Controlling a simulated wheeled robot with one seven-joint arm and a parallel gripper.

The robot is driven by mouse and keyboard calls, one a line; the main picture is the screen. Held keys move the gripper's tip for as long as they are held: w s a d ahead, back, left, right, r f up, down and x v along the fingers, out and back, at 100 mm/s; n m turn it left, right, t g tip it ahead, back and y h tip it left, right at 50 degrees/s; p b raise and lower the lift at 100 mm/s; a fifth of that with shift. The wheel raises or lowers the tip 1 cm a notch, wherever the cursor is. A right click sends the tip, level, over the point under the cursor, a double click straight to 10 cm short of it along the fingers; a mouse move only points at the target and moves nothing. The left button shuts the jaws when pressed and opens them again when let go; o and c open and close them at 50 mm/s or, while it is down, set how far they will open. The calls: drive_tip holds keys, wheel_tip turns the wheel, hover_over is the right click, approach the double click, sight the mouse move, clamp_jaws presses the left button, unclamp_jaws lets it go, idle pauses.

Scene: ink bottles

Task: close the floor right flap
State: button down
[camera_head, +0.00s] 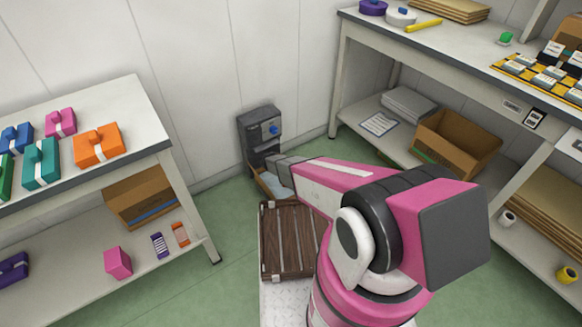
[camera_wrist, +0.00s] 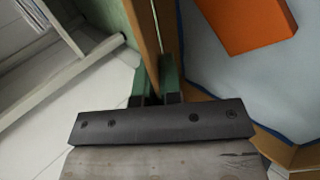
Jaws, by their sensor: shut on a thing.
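An open cardboard box (camera_head: 264,188) stands on the floor in front of the grey machine, partly hidden by my arm in the head view. The wrist view looks down into it: a pale, blue-edged surface (camera_wrist: 215,85) fills the inside, with an orange block (camera_wrist: 250,22) on it. A brown cardboard flap (camera_wrist: 146,30) runs along the left of that inside. My gripper (camera_wrist: 157,76), with green fingers, is shut on the cardboard edge there. The fingertips are partly hidden, and I cannot tell which flap this is from the head view.
A grey machine (camera_head: 261,133) stands against the wall behind the box. A left table (camera_head: 135,100) and a right workbench (camera_head: 375,35) with lower shelves flank the space. Green floor (camera_head: 205,275) is clear between the left table and pallet.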

drive_tip(key=shift+s+a+f, duration=0.2)
drive_tip(key=shift+a+f, duration=0.15)
drive_tip(key=shift+f, duration=0.35)
drive_tip(key=shift+s+a+f, duration=0.15)
drive_tip(key=shift+a+f, duration=0.15)
drive_tip(key=shift+f, duration=0.35)
drive_tip(key=shift+s+a+f, duration=0.1)
drive_tip(key=shift+a+f, duration=0.05)
drive_tip(key=shift+f, duration=0.4)
drive_tip(key=shift+s+a+f, duration=0.1)
drive_tip(key=shift+f, duration=0.5)
drive_tip(key=c, duration=1.3)
unclamp_jaws()
drive_tip(key=shift+v, duration=3.9)
drive_tip(key=shift+d, duration=0.1)
drive_tip(key=shift+c, duration=0.4)
